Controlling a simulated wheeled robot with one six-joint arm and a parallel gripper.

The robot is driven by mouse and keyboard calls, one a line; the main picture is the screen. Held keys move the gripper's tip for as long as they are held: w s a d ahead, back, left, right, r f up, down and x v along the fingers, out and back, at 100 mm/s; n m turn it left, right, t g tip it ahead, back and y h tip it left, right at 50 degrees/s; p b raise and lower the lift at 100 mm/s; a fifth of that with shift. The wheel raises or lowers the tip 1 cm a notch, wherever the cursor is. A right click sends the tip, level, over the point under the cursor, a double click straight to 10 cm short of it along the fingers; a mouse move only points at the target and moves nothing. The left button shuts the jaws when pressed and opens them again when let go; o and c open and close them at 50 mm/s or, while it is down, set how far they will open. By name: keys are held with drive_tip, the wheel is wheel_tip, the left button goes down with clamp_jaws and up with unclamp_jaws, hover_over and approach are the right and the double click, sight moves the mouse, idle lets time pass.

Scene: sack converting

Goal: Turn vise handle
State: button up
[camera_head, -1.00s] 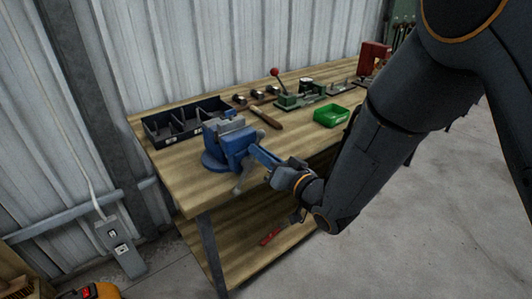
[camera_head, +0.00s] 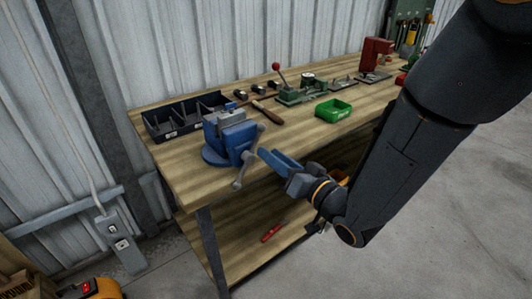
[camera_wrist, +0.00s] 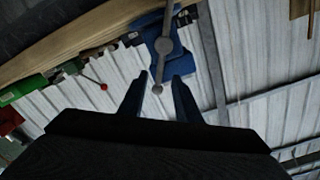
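The blue vise (camera_head: 226,143) is mounted on the front left corner of the workbench. Its grey bar handle (camera_head: 243,176) slants on the vise's front, upper end to the right and lower end to the left. My gripper (camera_head: 264,153) is just right of the handle, with a small gap visible between them. In the wrist view the vise (camera_wrist: 161,27) is at the top, and the handle (camera_wrist: 160,70) runs down to a ball end. My gripper's fingers (camera_wrist: 162,77) are spread, the ball end appearing between them; nothing is gripped.
A dark divided bin (camera_head: 185,122) stands behind the vise. A hammer (camera_head: 267,112), a green tray (camera_head: 333,110) and a red-knobbed clamp (camera_head: 290,95) lie farther right on the workbench (camera_head: 185,180). A red-handled tool (camera_head: 271,233) is on the lower shelf.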

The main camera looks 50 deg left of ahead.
drive_tip(key=shift+d, duration=1.35)
drive_tip(key=w+d+f+m+t+h, duration=0.25)
drive_tip(key=w+d+t+h, duration=0.25)
drive_tip(key=w+d, duration=0.7)
drive_tip(key=w+d+f+m+t+h, duration=0.1)
drive_tip(key=w+d+m+h, duration=0.1)
drive_tip(key=w+d+h, duration=0.5)
drive_tip(key=w+d+f+m+t, duration=0.15)
drive_tip(key=w+d, duration=0.25)
drive_tip(key=d, duration=0.8)
drive_tip(key=s+d+f+m+g+h, duration=0.1)
drive_tip(key=s+d+h, duration=0.1)
drive_tip(key=d, duration=0.6)
drive_tip(key=s+d+m+g+h, duration=0.1)
drive_tip(key=d+m+g+h, duration=0.1)
drive_tip(key=d, duration=0.7)
drive_tip(key=s+d+m+g+h, duration=0.2)
drive_tip(key=s+d+g, duration=0.2)
drive_tip(key=s+d, duration=0.8)
drive_tip(key=shift+s+r+m, duration=0.4)
drive_tip(key=shift+s, duration=0.6)
